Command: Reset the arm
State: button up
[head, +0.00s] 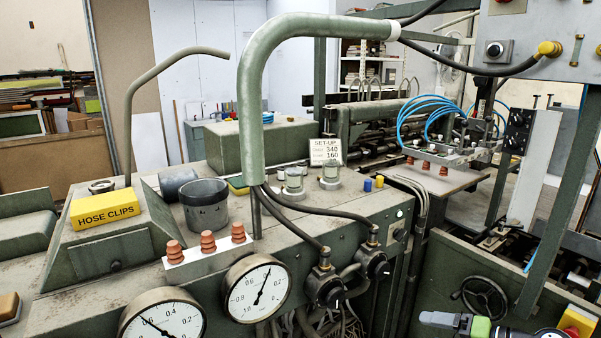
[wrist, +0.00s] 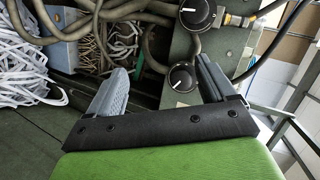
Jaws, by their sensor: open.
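My gripper (head: 428,318) shows at the bottom right of the head view, low in front of the machine's right section. Part of the arm is cut off by the lower edge. In the wrist view my gripper (wrist: 160,78) has its two grey ribbed fingers spread wide apart with nothing between them. Beyond the fingers are dark cables and two black rotary knobs (wrist: 198,14) on a green panel, apart from the fingers.
The green machine (head: 130,265) carries a yellow hose clips box (head: 105,210), a dark cup (head: 205,204) and two gauges (head: 257,288). A handwheel (head: 485,298) and a red button (head: 575,322) are close to my gripper. White paper strips (wrist: 22,60) fill the wrist view's left.

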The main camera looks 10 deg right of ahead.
jog(key=a+r+n+g+h, duration=0.2)
jog(key=a+r+n+g, duration=0.1)
jog(key=a, duration=0.6)
jog(key=a+r+n+g+h, duration=0.2)
jog(key=a+g, duration=0.2)
jog(key=a, duration=0.6)
jog(key=s+a+r+n+t+h, duration=0.1)
jog(key=s+a+r+h, duration=0.1)
jog(key=s, duration=0.7)
jog(key=s+a+r+n+h, duration=0.1)
jog(key=s+a+r+n, duration=0.1)
jog(key=s+a, duration=0.3)
jog(key=s+r, duration=0.1)
jog(key=s, duration=0.3)
jog(key=shift+s+t+h, duration=0.15)
jog(key=shift+t+h, duration=0.25)
